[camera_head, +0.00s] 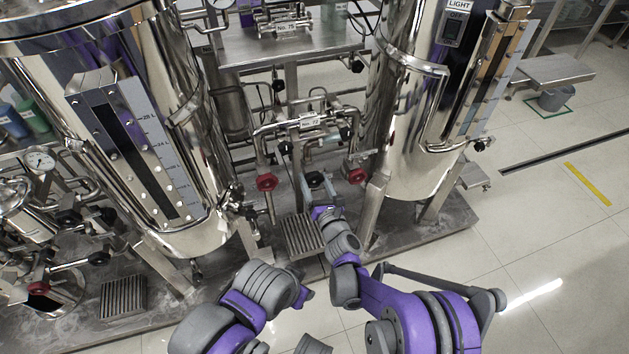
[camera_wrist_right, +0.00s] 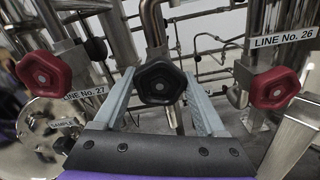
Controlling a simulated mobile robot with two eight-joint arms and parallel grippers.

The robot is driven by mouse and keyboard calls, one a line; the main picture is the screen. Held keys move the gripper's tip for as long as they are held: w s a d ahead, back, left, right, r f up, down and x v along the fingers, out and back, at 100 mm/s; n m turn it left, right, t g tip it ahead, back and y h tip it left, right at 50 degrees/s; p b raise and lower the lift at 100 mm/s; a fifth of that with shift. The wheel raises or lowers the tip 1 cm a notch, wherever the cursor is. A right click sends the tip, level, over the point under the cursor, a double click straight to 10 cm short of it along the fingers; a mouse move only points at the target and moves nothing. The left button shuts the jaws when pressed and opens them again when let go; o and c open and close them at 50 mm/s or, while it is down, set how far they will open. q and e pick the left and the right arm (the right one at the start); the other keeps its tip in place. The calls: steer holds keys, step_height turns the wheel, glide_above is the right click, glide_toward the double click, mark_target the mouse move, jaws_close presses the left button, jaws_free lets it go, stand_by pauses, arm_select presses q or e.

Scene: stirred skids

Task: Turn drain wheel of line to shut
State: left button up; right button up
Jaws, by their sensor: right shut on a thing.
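A black lobed handwheel (camera_wrist_right: 160,83) sits between the two grey fingers of my right gripper (camera_wrist_right: 162,90) in the wrist view, and the gripper is shut on it. In the head view my right gripper (camera_head: 316,184) reaches low between the two tanks, and the black wheel is not clear there. A red wheel stands on each side: one at the left (camera_wrist_right: 43,73) and one at the right (camera_wrist_right: 275,88). They also show in the head view, left (camera_head: 266,181) and right (camera_head: 356,176). My left arm is folded low in the head view; its fingers cannot be made out.
Shiny steel tanks stand left (camera_head: 180,215) and right (camera_head: 405,150). Tags read LINE No. 27 (camera_wrist_right: 87,92) and LINE No. 26 (camera_wrist_right: 283,38). Pipes crowd behind the wheels. A floor grate (camera_head: 303,234) lies below.

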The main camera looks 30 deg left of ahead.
steer(key=o, duration=1.3)
steer(key=shift+d, duration=0.1)
steer(key=p+v, duration=0.1)
steer(key=v, duration=0.9)
steer(key=shift+s+d, duration=0.2)
steer(key=shift+d, duration=0.05)
